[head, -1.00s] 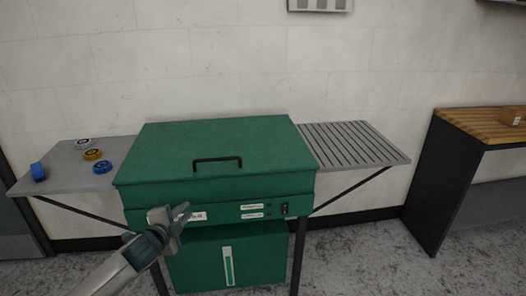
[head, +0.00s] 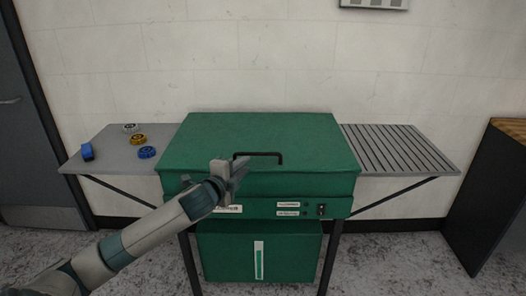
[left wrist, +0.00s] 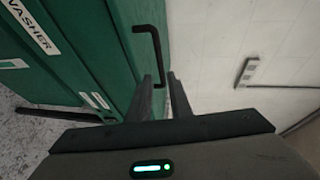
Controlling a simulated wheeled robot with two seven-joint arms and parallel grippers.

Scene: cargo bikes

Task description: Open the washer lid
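The green washer (head: 214,262) stands against the wall with its lid (head: 300,140) closed. A black bar handle (head: 270,154) sits on the lid near its front edge. My left gripper (head: 240,168) is in front of the lid, at the left end of the handle. In the left wrist view, the two fingers (left wrist: 162,98) are apart with a narrow gap and nothing between them. The handle (left wrist: 155,50) is ahead of the fingertips there, seemingly not touched. My right gripper is not in view.
A slatted shelf (head: 400,150) is at right. A dark, wood-topped bench (head: 490,190) stands far right, and a door (head: 35,130) far left.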

